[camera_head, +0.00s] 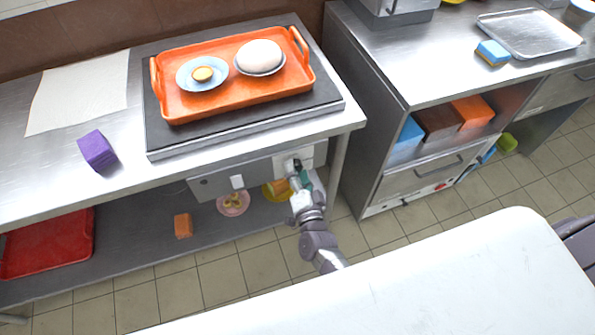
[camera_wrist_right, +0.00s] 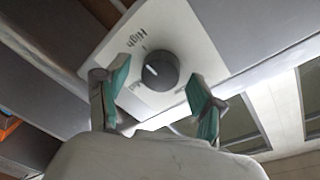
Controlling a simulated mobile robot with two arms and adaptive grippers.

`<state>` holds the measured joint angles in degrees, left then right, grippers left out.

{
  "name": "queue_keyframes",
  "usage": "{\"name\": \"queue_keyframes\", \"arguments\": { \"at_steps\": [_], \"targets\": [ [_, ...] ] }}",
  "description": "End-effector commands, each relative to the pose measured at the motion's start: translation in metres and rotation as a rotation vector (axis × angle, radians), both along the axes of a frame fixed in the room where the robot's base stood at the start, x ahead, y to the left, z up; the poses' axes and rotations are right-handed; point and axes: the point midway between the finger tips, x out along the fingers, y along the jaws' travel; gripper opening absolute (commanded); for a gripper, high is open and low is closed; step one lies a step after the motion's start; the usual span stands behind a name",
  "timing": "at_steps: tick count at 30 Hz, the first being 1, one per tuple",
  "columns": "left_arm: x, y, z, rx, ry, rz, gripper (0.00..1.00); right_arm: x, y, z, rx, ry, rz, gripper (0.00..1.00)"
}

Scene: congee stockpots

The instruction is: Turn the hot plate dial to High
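The hot plate (camera_head: 155,140) is a dark slab on the steel counter. Its dial (camera_wrist_right: 160,70) is a round dark knob on a white plate (camera_wrist_right: 190,35) on the counter's front. "High" is printed on the plate at the upper left in the wrist view, with a smaller label left of the knob. The knob's white mark is on its left side, nearer the smaller label than "High". My right gripper (camera_head: 300,176) is at the dial plate. In the wrist view its green-padded fingers (camera_wrist_right: 159,85) are open on either side of the knob, apart from it. My left gripper is not in view.
An orange tray (camera_head: 165,103) on the hot plate holds a blue plate (camera_head: 187,80) and a bowl with a white mound (camera_head: 260,56). A purple block (camera_head: 97,151) is on the counter. A white table (camera_head: 420,275) is in the foreground. Plates are on the shelf below.

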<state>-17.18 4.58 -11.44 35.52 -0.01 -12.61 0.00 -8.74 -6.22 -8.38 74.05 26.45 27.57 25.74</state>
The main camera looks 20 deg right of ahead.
Motion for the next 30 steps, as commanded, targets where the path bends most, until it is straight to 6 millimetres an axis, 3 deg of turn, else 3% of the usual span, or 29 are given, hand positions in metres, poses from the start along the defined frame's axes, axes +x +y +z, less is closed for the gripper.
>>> {"name": "queue_keyframes", "arguments": {
  "at_steps": [8,21,30],
  "targets": [
    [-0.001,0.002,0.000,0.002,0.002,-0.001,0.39,-0.006,0.000,0.000,-0.001,0.000,-0.001,0.67],
    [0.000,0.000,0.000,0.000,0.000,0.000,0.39,-0.091,0.007,0.000,-0.002,0.002,0.000,0.67],
    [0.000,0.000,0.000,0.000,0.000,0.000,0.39,-0.119,0.010,0.001,0.000,-0.001,0.001,0.67]
  ]
}}
